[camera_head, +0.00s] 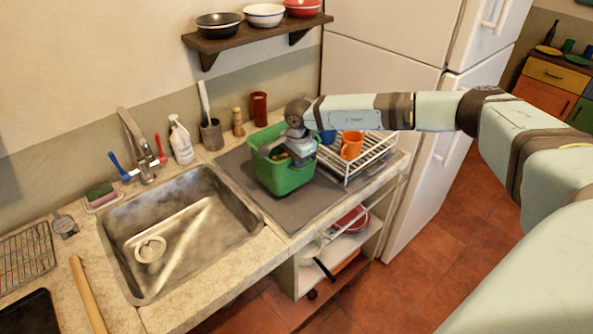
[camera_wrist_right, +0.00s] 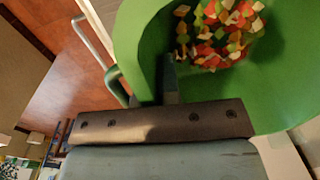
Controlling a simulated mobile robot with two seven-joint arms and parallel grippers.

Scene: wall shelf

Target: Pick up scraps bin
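The scraps bin (camera_head: 283,179) is a green open tub standing upright on the grey mat beside the sink. The right wrist view looks into the bin (camera_wrist_right: 215,100), where red, green and pale scraps (camera_wrist_right: 215,32) lie. My right gripper (camera_head: 297,152) reaches down over the bin's right rim in the head view. In the right wrist view one dark finger (camera_wrist_right: 168,82) is inside the bin against its wall. The fingers look close together with the wall between them, shut on it; the outer finger is mostly hidden. My left gripper is in neither view.
A white dish rack (camera_head: 372,155) with an orange mug (camera_head: 351,145) and a blue mug stands close right of the bin. The sink (camera_head: 180,235) is left. A wall shelf (camera_head: 255,35) with bowls hangs above.

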